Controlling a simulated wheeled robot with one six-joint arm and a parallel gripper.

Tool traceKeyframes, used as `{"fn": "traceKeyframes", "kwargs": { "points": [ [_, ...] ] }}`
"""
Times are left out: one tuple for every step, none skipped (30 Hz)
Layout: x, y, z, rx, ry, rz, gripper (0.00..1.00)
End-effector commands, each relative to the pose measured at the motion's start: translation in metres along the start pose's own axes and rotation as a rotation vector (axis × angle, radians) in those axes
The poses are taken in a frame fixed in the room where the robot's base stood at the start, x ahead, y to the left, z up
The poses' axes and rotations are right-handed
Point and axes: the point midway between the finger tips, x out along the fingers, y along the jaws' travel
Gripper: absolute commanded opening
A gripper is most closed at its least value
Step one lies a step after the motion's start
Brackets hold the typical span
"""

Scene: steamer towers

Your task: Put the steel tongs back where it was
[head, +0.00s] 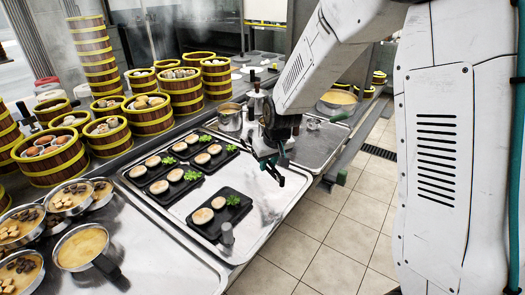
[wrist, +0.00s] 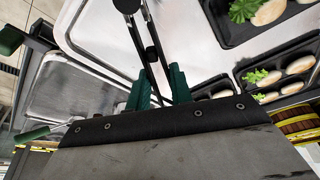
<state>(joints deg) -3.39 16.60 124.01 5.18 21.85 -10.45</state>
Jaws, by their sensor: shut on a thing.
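My gripper (head: 270,160) hangs over the right part of the steel counter, to the right of the black trays. In the wrist view its two green fingers (wrist: 158,82) are closed around the steel tongs (wrist: 137,38). The tongs look dark and thin, with two long arms and dark rounded ends, and reach out beyond the fingers over a pale steel surface.
Black trays (head: 222,226) with pale buns and greens lie on the steel counter (head: 160,207). Bamboo steamers (head: 145,120) stack behind. A pan (head: 82,248) and bowls sit at left. Tiled floor (head: 330,225) is clear at right.

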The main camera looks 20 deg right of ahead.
Motion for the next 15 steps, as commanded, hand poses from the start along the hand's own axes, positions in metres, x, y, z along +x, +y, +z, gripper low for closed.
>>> {"fn": "traceKeyframes", "kwargs": {
  "points": [
    [-0.0002,-0.0006,-0.0002,-0.001,0.003,0.0,0.03],
    [-0.0002,-0.0006,-0.0003,-0.001,0.004,0.0,0.03],
    [-0.0002,-0.0001,-0.0003,0.0,0.004,0.0,0.03],
    [-0.0002,0.0005,-0.0002,0.0,0.004,0.001,0.03],
    [-0.0003,0.0013,-0.0001,0.001,0.004,0.001,0.03],
    [-0.0003,0.0025,0.0001,0.003,0.004,0.001,0.03],
    [-0.0003,0.0034,0.0002,0.004,0.004,0.002,0.03],
    [-0.0004,0.0042,0.0003,0.005,0.004,0.002,0.03],
    [-0.0004,0.0047,0.0005,0.006,0.004,0.002,0.03],
    [-0.0003,0.0055,0.0008,0.007,0.004,0.002,0.03],
    [-0.0002,0.0059,0.0012,0.007,0.003,0.002,0.03],
    [0.0001,0.0062,0.0021,0.007,0.003,0.002,0.03],
    [0.0005,0.0063,0.0031,0.007,0.003,0.001,0.03],
    [0.0013,0.0062,0.0043,0.007,0.003,0.001,0.03],
    [0.0041,0.0061,0.0049,0.007,0.002,0.001,0.03]
  ]
}}
